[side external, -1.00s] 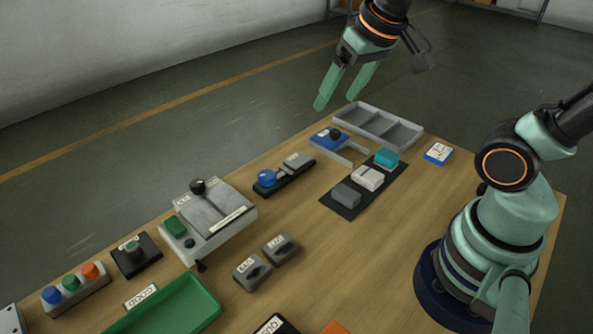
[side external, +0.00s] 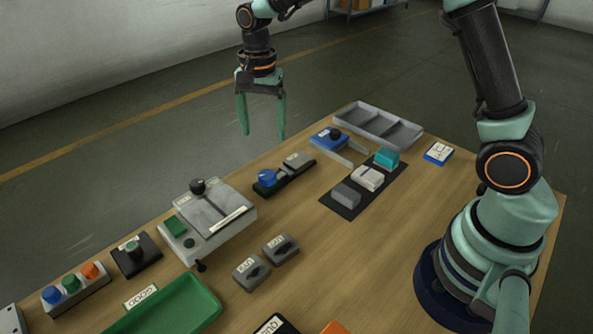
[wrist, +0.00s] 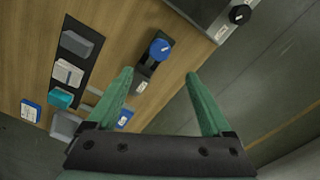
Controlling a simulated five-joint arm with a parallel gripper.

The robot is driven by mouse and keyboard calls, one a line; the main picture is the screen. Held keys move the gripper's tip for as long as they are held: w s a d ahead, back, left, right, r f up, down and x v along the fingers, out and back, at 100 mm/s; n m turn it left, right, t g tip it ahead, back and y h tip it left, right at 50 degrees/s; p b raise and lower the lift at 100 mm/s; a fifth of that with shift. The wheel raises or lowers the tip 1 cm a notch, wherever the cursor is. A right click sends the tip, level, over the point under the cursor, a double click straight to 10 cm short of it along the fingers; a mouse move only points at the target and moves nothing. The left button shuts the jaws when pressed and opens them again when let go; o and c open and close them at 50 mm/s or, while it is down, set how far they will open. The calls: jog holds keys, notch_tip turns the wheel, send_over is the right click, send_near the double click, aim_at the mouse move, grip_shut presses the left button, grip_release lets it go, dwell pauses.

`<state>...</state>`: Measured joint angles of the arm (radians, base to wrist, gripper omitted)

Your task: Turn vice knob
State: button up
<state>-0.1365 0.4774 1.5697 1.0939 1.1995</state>
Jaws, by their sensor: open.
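The vice (side external: 290,172) is a small dark base with a grey block, lying on the far side of the bench. Its round blue knob (side external: 267,178) is at the vice's left end in the side view. The knob also shows in the wrist view (wrist: 160,48), just beyond the gap between my fingertips, with the vice body (wrist: 146,82) running down from it. My gripper (side external: 263,135) is open and empty, fingers pointing down, well above the bench. Its two green fingers also show in the wrist view (wrist: 160,76). Nothing touches the knob.
A black mat (side external: 340,207) carries several blocks. Two grey knob blocks (side external: 281,248) sit nearer.

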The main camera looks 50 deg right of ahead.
aim_at(267, 174)
notch_tip(267, 174, down, 12)
dwell(0.5)
grip_shut()
